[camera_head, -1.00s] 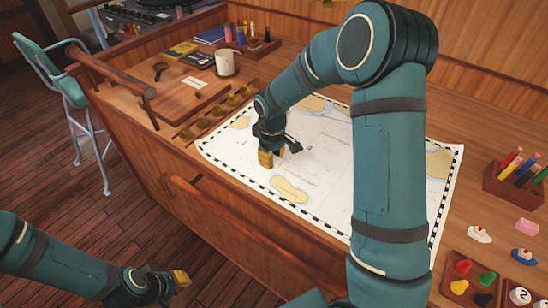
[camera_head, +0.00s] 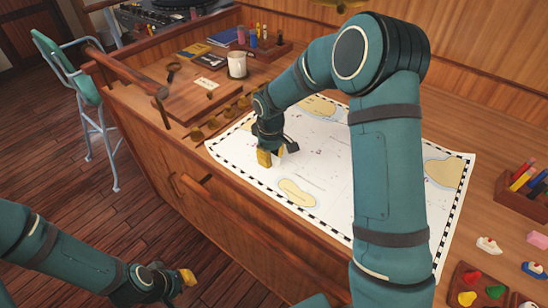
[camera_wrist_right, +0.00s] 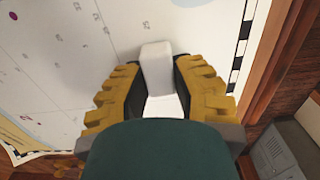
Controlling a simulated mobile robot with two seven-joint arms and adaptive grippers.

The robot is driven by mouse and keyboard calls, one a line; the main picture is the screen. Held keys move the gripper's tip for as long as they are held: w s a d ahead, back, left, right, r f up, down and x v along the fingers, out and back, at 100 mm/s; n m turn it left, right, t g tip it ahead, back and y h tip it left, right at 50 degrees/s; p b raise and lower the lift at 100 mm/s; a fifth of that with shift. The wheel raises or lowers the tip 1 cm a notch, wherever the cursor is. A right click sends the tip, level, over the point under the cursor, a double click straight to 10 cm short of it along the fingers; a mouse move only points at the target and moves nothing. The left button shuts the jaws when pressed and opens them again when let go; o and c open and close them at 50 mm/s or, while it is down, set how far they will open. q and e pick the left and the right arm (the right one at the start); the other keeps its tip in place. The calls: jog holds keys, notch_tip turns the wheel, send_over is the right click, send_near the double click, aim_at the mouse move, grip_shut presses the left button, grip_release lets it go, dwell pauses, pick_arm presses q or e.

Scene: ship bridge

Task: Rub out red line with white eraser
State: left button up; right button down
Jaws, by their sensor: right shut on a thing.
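My right gripper (camera_head: 271,158) is over the near left part of the white chart (camera_head: 335,190), fingers pointing down. In the right wrist view its yellow fingers (camera_wrist_right: 160,95) are closed around the white eraser (camera_wrist_right: 157,65), which sticks out past the fingertips. The eraser's end is at or close to the chart surface; I cannot tell if it touches. No red line can be made out on the visible chart; my right arm covers part of it. My left gripper (camera_head: 187,278) hangs low at the left, away from the desk, and its finger opening is unclear.
A white mug (camera_head: 237,65) and a wooden board (camera_head: 205,88) stand left of the chart. A pen holder (camera_head: 524,188), small boats and a tray of coloured pieces (camera_head: 478,290) are at the right.

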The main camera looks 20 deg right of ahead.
aim_at(289, 169)
jog(key=shift+w+a, duration=0.45)
jog(key=shift+w, duration=0.05)
jog(key=shift+s+d, duration=0.8)
jog(key=shift+s, duration=0.15)
jog(key=shift+s+d, duration=0.1)
jog(key=shift+s+d, duration=0.65)
jog(key=shift+s, duration=0.15)
jog(key=shift+s+d, duration=0.75)
jog(key=shift+s, duration=0.1)
